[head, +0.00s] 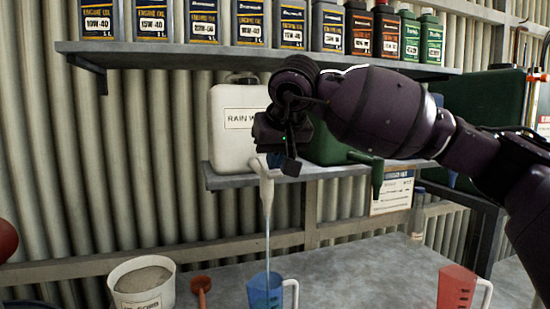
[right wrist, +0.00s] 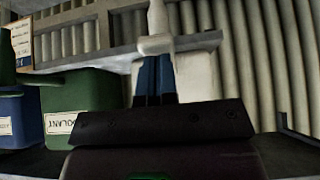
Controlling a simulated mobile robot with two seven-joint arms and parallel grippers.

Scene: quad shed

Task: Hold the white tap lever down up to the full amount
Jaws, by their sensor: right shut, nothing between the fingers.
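The white tap (head: 262,180) hangs at the front of the white rain water container (head: 236,140) on the lower shelf. A thin stream of water runs from the tap into the blue measuring jug (head: 262,292) below. My right gripper (head: 290,166) is shut and empty, pointing down right beside the top of the tap. In the right wrist view the closed fingers (right wrist: 156,78) meet the white tap lever (right wrist: 156,44). The gripper partly hides the lever, so its exact angle is unclear. My left gripper is not in view.
Oil bottles (head: 202,20) line the upper shelf (head: 180,50). A green container with a spout (head: 376,178) is right of the tap. A white bucket (head: 142,285), an orange scoop (head: 201,288) and a red jug (head: 457,288) stand on the bench (head: 345,275).

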